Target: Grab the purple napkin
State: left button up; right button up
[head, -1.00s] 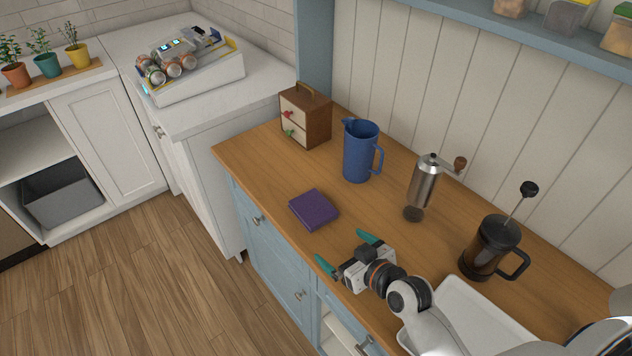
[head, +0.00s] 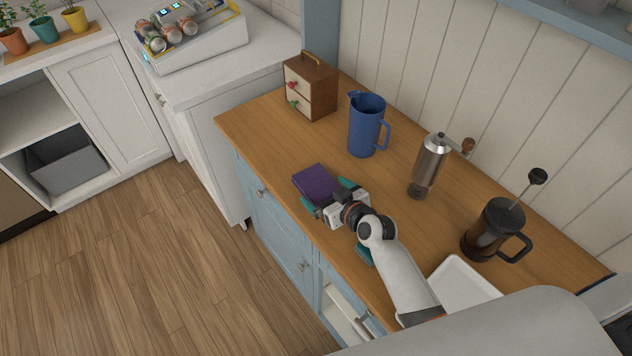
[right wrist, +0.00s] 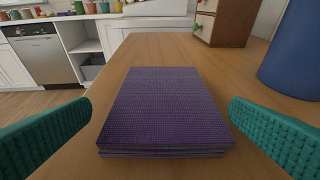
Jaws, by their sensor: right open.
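The purple napkin (head: 315,183) lies folded in a flat square stack on the wooden counter, near its front edge. It also fills the middle of the right wrist view (right wrist: 165,108). My right gripper (head: 328,198) is at the napkin's near side, with its teal fingers spread. In the right wrist view the open fingers (right wrist: 160,138) stand to the left and right of the napkin, with a gap on each side. The gripper holds nothing. My left gripper is not in view.
A blue pitcher (head: 364,128) and a small wooden drawer box (head: 312,88) stand behind the napkin. A coffee grinder (head: 428,165), a French press (head: 488,235) and a white tray (head: 462,284) are to the right.

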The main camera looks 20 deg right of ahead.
aim_at(316, 185)
jog(key=shift+x, duration=1.5)
jog(key=shift+d, duration=0.1)
jog(key=shift+s, duration=0.1)
jog(key=shift+c, duration=0.2)
jog(key=c, duration=0.8)
jog(key=shift+c, duration=0.3)
jog(key=shift+r, duration=0.15)
